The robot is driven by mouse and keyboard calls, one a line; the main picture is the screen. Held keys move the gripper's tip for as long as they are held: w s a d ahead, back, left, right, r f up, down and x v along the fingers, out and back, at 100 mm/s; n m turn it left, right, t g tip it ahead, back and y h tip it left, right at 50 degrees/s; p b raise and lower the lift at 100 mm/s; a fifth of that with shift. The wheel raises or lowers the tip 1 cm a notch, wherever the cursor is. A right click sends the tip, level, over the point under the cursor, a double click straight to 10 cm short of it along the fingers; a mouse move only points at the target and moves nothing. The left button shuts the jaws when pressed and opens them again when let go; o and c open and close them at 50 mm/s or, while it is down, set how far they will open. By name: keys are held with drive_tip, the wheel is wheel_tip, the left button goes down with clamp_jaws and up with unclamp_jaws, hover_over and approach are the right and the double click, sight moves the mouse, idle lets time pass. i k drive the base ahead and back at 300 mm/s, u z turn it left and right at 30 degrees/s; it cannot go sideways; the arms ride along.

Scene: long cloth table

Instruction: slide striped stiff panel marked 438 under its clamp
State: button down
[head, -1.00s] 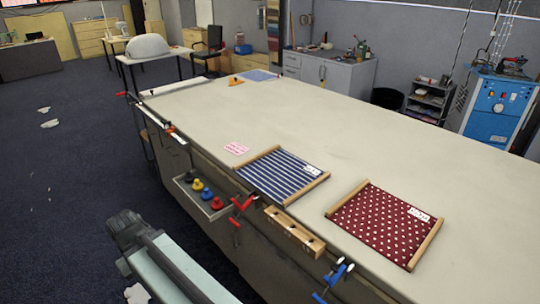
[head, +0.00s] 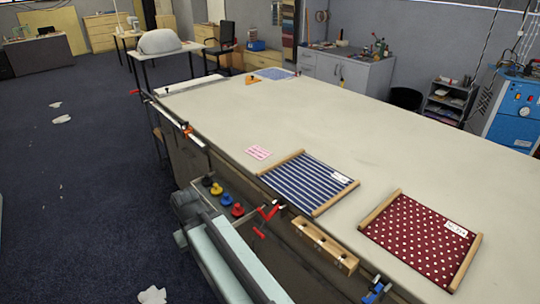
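The striped panel (head: 296,176) is navy with white stripes and has wooden bars along two opposite sides. It lies flat on the table near the front edge. A white label (head: 341,178) is on its right part; the number is too small to read. A red clamp (head: 267,213) is on the table edge just below the panel's left part, apart from the panel. A blue clamp (head: 376,291) is on the edge further right. Part of my arm (head: 226,262) shows at the lower left, apart from the panel. My gripper's fingertips do not show.
A red dotted panel (head: 420,237) with a white label lies to the right. A wooden block with holes (head: 324,245) is at the table edge. A tray with coloured knobs (head: 237,209) hangs left of the red clamp. A pink card (head: 258,152) lies on the table (head: 330,125), whose far part is mostly bare.

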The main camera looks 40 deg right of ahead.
sight(308, 183)
drive_tip(key=u, duration=0.05)
drive_tip(key=i, duration=1.25)
drive_tip(key=u, duration=0.05)
